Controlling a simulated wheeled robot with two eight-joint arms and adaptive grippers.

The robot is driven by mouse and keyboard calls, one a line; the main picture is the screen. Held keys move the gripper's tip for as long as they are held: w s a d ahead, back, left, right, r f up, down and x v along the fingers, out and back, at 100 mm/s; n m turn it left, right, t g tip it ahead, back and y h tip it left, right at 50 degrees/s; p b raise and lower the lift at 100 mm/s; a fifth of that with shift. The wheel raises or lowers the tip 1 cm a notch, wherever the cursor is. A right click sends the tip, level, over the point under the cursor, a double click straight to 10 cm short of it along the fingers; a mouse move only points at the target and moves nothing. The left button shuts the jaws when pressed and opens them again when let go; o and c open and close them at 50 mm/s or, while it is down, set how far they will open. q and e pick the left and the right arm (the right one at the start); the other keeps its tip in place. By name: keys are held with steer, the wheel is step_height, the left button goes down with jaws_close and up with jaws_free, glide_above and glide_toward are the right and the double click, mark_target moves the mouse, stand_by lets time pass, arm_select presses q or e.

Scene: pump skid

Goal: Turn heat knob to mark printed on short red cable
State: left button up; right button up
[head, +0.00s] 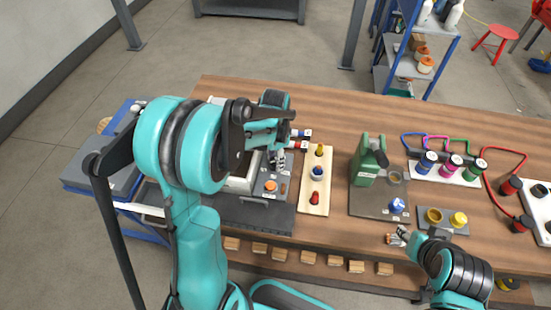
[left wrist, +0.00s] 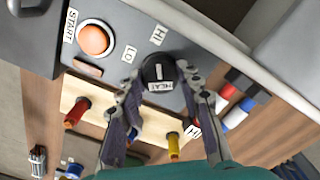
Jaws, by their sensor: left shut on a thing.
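The heat knob (left wrist: 158,73) is round and black, with a white pointer line and a HEAT label, on a grey panel in the left wrist view. HI and LO labels sit beside it. My left gripper (left wrist: 164,78) has one finger on each side of the knob and is shut on it. In the head view my left gripper (head: 277,157) reaches over the panel and hides the knob. A short red cable piece (left wrist: 226,92) with a white tag lies beside the panel; its print is unreadable. My right gripper (head: 396,238) is at the table's front edge, its fingers too small to judge.
An orange START button (left wrist: 93,39) is on the same panel. A pale board (head: 314,180) with coloured pegs stands right of it. A blue cable piece (left wrist: 243,108) lies beside the red one. A green pump (head: 367,160) and several cabled plugs stand further right.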

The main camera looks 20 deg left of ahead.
mark_target(275, 161)
arm_select(q)
steer(key=shift+m, duration=0.4)
steer(key=o, duration=1.2)
steer(key=shift+c, duration=0.2)
step_height(275, 161, up, 12)
